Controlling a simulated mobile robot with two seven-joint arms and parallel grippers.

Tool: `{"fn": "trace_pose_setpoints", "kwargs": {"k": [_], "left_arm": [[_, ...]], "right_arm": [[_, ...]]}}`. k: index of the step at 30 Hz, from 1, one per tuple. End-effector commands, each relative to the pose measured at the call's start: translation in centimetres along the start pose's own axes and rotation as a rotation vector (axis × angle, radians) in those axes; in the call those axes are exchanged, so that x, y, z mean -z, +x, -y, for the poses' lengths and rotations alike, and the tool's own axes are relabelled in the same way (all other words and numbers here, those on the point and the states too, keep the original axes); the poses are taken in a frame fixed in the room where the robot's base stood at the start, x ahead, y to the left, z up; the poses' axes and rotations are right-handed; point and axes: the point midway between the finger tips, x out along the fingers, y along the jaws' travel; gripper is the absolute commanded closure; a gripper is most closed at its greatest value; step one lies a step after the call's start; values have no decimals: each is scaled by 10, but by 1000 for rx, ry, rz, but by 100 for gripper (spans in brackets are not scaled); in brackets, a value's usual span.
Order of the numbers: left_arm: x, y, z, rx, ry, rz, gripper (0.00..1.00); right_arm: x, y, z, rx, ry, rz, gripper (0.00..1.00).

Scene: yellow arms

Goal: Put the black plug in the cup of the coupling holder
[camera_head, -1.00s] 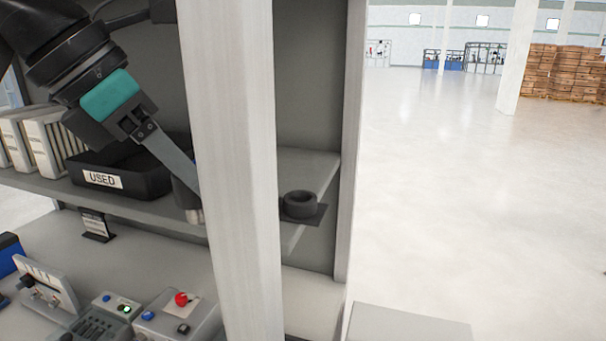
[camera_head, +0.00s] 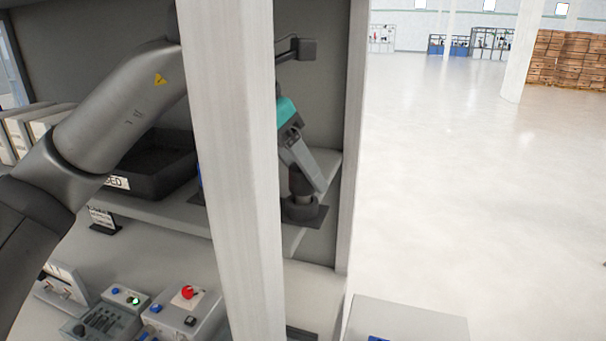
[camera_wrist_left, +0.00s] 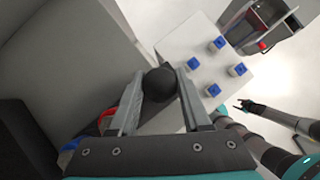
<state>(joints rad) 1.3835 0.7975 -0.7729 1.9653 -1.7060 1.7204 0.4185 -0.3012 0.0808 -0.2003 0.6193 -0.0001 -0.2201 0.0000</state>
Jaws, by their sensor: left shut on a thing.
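My left gripper (camera_head: 304,171) reaches behind the white post and points down at the coupling holder on the shelf's right end. It is shut on the black plug, whose round dark end (camera_wrist_left: 160,84) shows between the two fingers in the left wrist view. In the head view the dark plug (camera_head: 298,184) is just above or at the black cup (camera_head: 299,210) of the holder. I cannot tell whether it is inside. The holder's flat dark plate (camera_head: 319,216) shows beside the cup.
The white post (camera_head: 235,180) stands in front of the shelf and hides part of my left arm. A black bin (camera_head: 160,175) stands left on the shelf. Control boxes (camera_head: 180,318) sit on the lower bench. Open floor lies to the right.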

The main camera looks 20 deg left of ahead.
Motion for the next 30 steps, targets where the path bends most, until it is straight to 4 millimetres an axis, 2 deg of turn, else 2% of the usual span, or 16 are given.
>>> {"fn": "trace_pose_setpoints", "kwargs": {"k": [3,14,15,23,30], "left_arm": [[6,9,0,-1,0,1,100],[9,14,0,-1,0,2,100],[9,13,0,0,0,1,50],[8,12,0,0,0,1,22],[8,12,0,0,0,1,22]], "right_arm": [[1,0,-1,-2,1,-1,43],[1,5,-1,-2,1,-2,43],[1,4,-1,-2,1,-2,43],[1,3,-1,-2,1,-3,43],[2,3,-1,-1,1,-3,43]]}}
